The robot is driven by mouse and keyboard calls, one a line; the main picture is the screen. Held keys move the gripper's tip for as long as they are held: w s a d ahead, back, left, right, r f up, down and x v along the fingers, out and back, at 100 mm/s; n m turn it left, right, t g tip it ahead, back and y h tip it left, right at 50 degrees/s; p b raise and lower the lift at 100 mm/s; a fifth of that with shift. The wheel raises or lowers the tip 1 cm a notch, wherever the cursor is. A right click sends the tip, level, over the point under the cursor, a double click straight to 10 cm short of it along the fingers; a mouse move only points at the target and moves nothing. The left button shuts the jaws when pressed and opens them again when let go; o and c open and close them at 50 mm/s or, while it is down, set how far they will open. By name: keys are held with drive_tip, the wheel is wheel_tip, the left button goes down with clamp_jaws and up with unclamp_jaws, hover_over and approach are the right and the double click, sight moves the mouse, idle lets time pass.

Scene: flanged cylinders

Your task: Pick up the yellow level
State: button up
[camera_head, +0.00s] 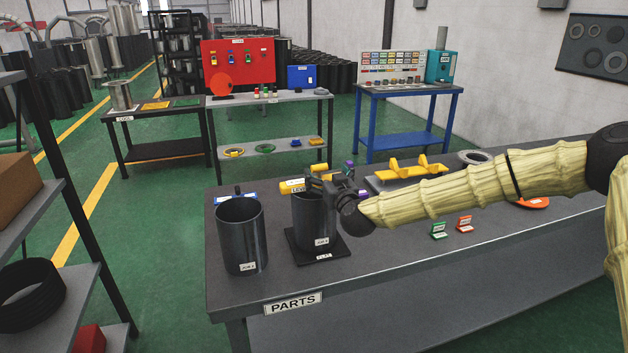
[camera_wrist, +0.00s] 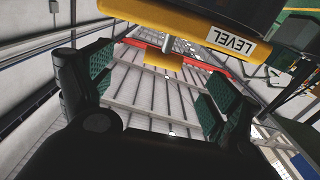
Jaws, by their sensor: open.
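The yellow level (camera_head: 292,186) is partly visible in the head view, behind my gripper (camera_head: 335,186) at the top of the right-hand dark cylinder (camera_head: 312,222). In the wrist view the yellow level (camera_wrist: 190,32), with a white "LEVEL" label, spans the top, just beyond my gripper (camera_wrist: 155,85). My gripper's two green-padded fingers stand apart with nothing between the pads. Whether the level touches the cylinder is hidden by my gripper.
Another dark cylinder (camera_head: 240,235) stands at left on the parts table (camera_head: 400,262). The right cylinder stands on a black plate (camera_head: 305,253). The front strip is clear.

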sight(321, 168)
drive_tip(key=shift+w+a, duration=0.1)
drive_tip(key=shift+w, duration=0.3)
drive_tip(key=shift+p+x, duration=0.7)
drive_tip(key=shift+x, duration=0.1)
drive_tip(key=shift+p+x, duration=0.75)
drive_tip(key=shift+x, duration=1)
drive_tip(key=shift+a+f, duration=0.1)
drive_tip(key=c, duration=1.5)
